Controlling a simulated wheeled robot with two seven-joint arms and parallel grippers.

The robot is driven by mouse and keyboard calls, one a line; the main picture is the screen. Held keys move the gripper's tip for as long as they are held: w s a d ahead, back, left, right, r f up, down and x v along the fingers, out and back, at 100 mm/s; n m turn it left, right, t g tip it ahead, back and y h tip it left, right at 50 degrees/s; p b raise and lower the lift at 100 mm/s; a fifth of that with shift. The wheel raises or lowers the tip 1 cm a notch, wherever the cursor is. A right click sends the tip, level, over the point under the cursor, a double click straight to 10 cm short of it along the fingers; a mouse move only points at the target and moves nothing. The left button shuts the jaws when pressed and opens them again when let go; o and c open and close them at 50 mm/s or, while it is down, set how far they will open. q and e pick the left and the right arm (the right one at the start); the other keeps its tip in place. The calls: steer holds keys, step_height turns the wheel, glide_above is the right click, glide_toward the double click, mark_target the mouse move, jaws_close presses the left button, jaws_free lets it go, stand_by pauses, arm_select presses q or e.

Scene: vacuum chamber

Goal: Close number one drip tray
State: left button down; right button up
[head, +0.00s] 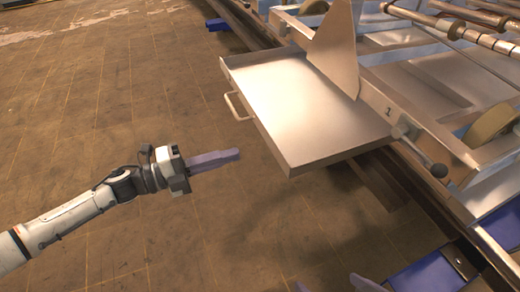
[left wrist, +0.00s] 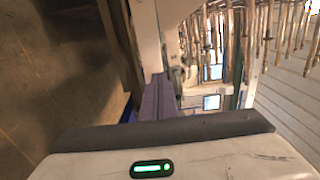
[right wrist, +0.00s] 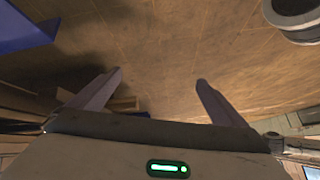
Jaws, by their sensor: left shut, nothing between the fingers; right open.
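The drip tray (head: 310,100) is a flat, shallow metal tray pulled out from the machine frame in the head view. Its bar handle (head: 236,107) is on its left front edge. A small "1" mark shows on the frame beam (head: 376,103) beside the tray. My left gripper (head: 237,153) is shut and empty, below the handle in the picture and apart from the tray. Its closed fingers also show in the left wrist view (left wrist: 157,78). My right gripper (head: 334,286) is at the bottom edge of the head view. It is open and empty in the right wrist view (right wrist: 158,78).
An upright metal plate (head: 336,50) stands over the tray's far right side. A lever with a dark ball knob (head: 439,170) sticks out from the frame. Blue parts (head: 425,272) lie at the lower right. The tiled floor (head: 110,110) at left is clear.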

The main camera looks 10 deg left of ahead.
mark_target(273, 143)
arm_select(q)
steer(key=b+x, duration=0.1)
steer(key=x, duration=0.7)
steer(key=shift+w+d+b, duration=0.15)
steer(key=shift+b, duration=0.15)
steer(key=shift+w+d, duration=0.1)
steer(key=shift+d, duration=0.05)
arm_select(e)
steer(key=shift+w+a+r+t+y, duration=0.2)
steer(key=shift+a+r+y, duration=0.1)
steer(key=shift+r, duration=0.1)
steer(key=shift+w+a+r+t+y, duration=0.2)
steer(key=shift+a+r, duration=0.1)
steer(key=shift+r, duration=0.1)
